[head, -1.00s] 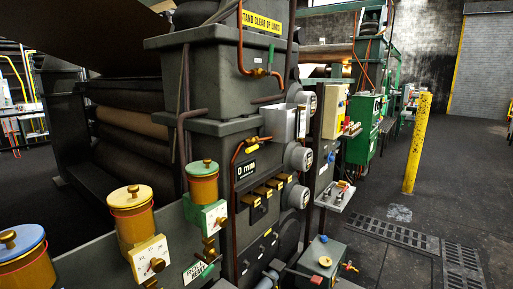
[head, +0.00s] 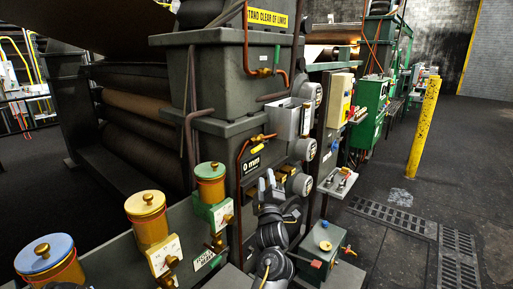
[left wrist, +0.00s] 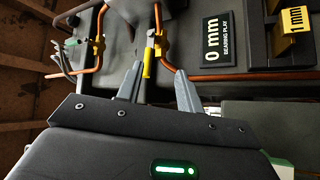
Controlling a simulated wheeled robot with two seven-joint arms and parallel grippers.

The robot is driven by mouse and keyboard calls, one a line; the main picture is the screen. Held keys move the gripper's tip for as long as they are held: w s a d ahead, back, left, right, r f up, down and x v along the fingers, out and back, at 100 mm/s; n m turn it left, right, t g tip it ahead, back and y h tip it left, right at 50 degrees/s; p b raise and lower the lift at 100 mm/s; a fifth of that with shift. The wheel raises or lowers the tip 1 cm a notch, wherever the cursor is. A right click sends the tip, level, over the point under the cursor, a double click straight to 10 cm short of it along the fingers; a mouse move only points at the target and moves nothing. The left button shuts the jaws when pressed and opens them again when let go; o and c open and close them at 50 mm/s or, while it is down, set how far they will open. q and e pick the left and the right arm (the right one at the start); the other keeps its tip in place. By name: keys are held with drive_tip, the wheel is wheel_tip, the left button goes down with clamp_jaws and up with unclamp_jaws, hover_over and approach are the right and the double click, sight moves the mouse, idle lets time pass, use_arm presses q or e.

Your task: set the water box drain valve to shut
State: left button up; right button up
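Two small brass valves sit on copper pipes on the grey machine face. The lower valve (head: 260,138) is just above the "0 mm" plate; the upper valve (head: 263,71) is under the "stand clear" sign. No label shows which one is the water box drain valve. In the left wrist view a valve with a yellow lever (left wrist: 148,63) lies just beyond my fingertips, in line with the gap between them. My left gripper (head: 269,181) points up, below the lower valve. Its fingers also show in the left wrist view (left wrist: 159,70), apart and empty. My right gripper is out of view.
The "0 mm" plate (left wrist: 219,42) and a yellow "1 mm" tag (left wrist: 295,20) are to the right of the lever in the wrist view. Round gauges (head: 305,149) and a grey holder (head: 287,118) stick out nearby. Brass-topped pots (head: 147,222) stand at front left.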

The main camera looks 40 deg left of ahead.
sight(257, 148)
use_arm(q)
drive_tip(key=shift+n+g+y, duration=0.4)
drive_tip(key=shift+n+y, duration=0.3)
drive_tip(key=shift+n, duration=0.1)
drive_tip(key=w+a+r+p, duration=0.1)
drive_tip(key=a+r, duration=0.1)
drive_tip(key=w+a+r+p, duration=0.1)
drive_tip(key=w+a+r, duration=0.1)
drive_tip(key=a, duration=0.1)
drive_tip(key=w+a+r+p, duration=0.1)
drive_tip(key=a+r+p, duration=0.1)
drive_tip(key=r, duration=0.1)
drive_tip(key=shift+w+a, duration=0.25)
drive_tip(key=shift+w, duration=0.1)
drive_tip(key=shift+w+a+r, duration=0.15)
drive_tip(key=shift+w+a, duration=0.25)
drive_tip(key=shift+c, duration=0.5)
clamp_jaws()
